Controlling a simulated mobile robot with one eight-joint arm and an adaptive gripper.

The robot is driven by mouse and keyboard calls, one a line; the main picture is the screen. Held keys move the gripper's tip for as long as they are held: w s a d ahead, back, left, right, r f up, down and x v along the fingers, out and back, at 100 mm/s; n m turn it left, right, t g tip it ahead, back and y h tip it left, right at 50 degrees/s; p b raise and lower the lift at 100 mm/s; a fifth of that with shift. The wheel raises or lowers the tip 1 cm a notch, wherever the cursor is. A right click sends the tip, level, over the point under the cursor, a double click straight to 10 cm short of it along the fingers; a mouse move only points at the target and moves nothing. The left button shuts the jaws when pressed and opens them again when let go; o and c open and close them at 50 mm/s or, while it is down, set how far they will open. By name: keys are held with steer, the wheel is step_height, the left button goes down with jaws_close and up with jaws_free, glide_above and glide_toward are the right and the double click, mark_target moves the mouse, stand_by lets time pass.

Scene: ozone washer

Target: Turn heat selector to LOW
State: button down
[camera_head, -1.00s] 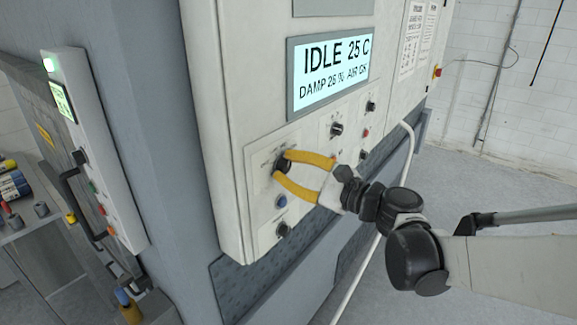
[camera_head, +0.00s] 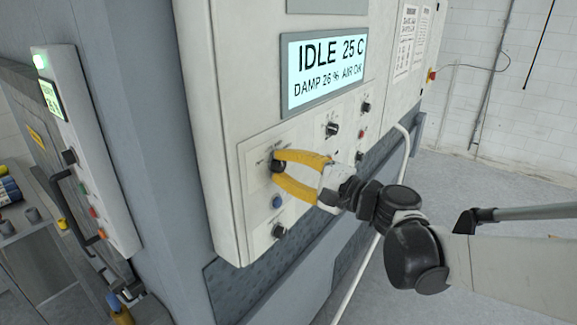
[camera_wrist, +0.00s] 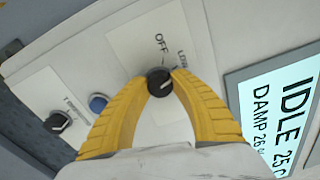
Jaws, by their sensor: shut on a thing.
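The heat selector is a round black knob (camera_head: 277,166) on a white plate on the machine's panel. In the wrist view the same knob (camera_wrist: 159,84) sits between the fingertips, with the words OFF and LOW printed beside it. A pale pointer mark shows on its face, but I cannot tell for sure which word it points to. My gripper (camera_head: 275,168), with yellow fingers, is shut on the knob, one finger on each side. The fingers hide part of the plate and its lettering.
A blue button (camera_head: 278,202) and another black knob (camera_head: 280,230) sit just below. More knobs (camera_head: 332,129) and red buttons lie to the right. The display (camera_head: 325,72) above reads IDLE 25 C. A pale hose (camera_head: 404,150) runs down the machine's right side.

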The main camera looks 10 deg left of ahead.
steer(key=shift+n, duration=0.5)
steer(key=c, duration=1.1)
jaws_free()
steer(key=shift+o, duration=0.2)
steer(key=v, duration=1.2)
